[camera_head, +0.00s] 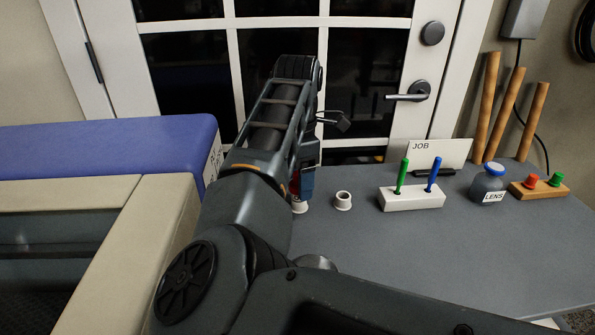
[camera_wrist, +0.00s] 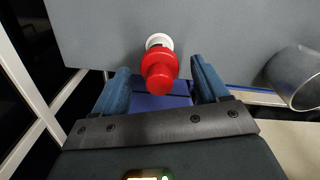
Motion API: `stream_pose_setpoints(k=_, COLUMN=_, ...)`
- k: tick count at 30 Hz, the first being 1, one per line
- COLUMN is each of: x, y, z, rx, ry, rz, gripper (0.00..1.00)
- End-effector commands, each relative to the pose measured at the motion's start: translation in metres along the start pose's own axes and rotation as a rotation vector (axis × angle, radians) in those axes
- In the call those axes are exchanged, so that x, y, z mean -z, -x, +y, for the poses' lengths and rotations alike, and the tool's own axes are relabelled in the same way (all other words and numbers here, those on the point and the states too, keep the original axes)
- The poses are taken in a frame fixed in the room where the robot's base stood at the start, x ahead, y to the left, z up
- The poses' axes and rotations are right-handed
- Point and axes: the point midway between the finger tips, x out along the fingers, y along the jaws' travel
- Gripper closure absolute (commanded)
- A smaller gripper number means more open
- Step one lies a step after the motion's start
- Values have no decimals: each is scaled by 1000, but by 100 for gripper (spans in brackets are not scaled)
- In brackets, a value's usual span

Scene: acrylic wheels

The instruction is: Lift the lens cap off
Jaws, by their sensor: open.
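A red knob-shaped piece (camera_wrist: 160,72) stands on a white round base (camera_wrist: 158,40) in the wrist view. My gripper (camera_wrist: 160,68) is open, with one blue finger on each side of the red piece and visible gaps between. In the head view my gripper (camera_head: 306,182) is at the end of the arm, low over the table; a little red shows beside it, above a white base (camera_head: 299,207). A grey jar (camera_head: 487,189) labelled LENS, with a blue and white cap (camera_head: 495,169), stands at the right, well away from my gripper.
An empty white socket (camera_head: 343,201) stands just right of my gripper. A white block (camera_head: 411,198) holds a green and a blue peg; a JOB card (camera_head: 438,153) is behind it. A wooden block (camera_head: 538,190) has red and green pieces. A metal cylinder (camera_wrist: 295,78) stands nearby.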

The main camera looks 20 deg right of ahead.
Motion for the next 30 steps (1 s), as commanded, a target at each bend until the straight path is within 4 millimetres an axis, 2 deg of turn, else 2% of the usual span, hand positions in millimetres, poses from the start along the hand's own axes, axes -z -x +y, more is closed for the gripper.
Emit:
stream_pose_setpoints(k=3, x=0, y=0, z=0, rx=0, ry=0, rz=0, gripper=26)
stream_pose_setpoints(k=21, x=0, y=0, z=0, rx=0, ry=0, rz=0, gripper=84)
stream_pose_setpoints(k=22, x=0, y=0, z=0, rx=0, ry=0, rz=0, gripper=58)
stream_pose_setpoints(k=30, x=0, y=0, z=0, rx=0, ry=0, rz=0, gripper=84)
